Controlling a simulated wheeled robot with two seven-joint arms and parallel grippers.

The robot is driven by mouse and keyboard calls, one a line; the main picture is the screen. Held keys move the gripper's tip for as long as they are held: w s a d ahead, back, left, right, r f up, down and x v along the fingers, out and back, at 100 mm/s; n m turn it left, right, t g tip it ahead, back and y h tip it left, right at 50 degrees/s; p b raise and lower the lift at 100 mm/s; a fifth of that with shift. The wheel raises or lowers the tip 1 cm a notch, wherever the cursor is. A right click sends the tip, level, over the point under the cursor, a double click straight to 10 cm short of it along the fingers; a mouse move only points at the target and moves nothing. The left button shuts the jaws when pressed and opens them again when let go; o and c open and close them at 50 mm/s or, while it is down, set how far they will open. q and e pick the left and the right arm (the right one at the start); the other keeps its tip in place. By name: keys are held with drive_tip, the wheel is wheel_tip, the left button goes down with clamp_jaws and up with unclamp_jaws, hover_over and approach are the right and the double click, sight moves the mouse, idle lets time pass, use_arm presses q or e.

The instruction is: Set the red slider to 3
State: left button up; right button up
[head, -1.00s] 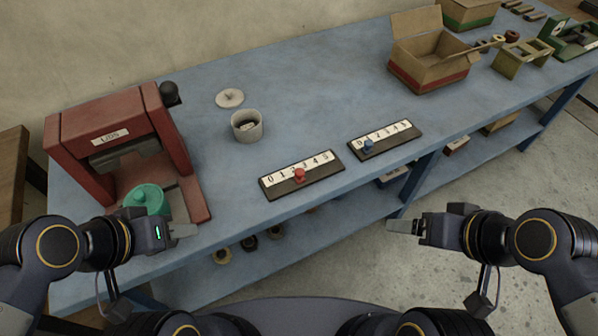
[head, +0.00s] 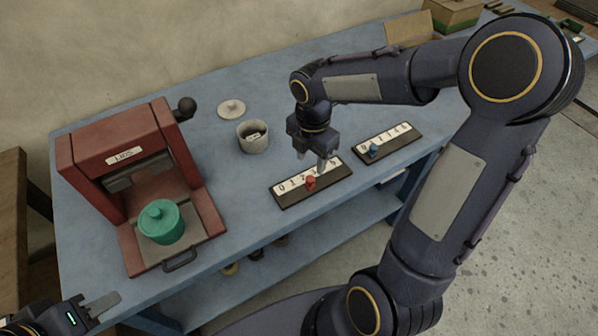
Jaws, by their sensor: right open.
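The red slider (head: 311,183) is a small red knob on a dark board with a white number strip (head: 291,184) running from 0 to 5. It stands around the 2, but its exact mark is hard to read. My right gripper (head: 314,163) is open and points down just behind the red knob, over the strip, hiding some of the higher numbers. Nothing is between its fingers. Whether a fingertip touches the board cannot be told. My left gripper (head: 103,304) is at the lower left, away from the sliders; its finger opening is not clear.
A blue slider (head: 374,151) sits on a similar board to the right. A grey cup (head: 253,137) and a lid (head: 231,108) stand behind. A red press (head: 120,160) with a green pot (head: 161,222) is at left. My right arm covers the table's right part.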

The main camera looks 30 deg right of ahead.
sight(310, 178)
wheel_tip(310, 178, down, 6)
drive_tip(key=shift+f, duration=0.1)
drive_tip(key=shift+s, duration=0.1)
drive_tip(key=shift+c, duration=0.4)
clamp_jaws()
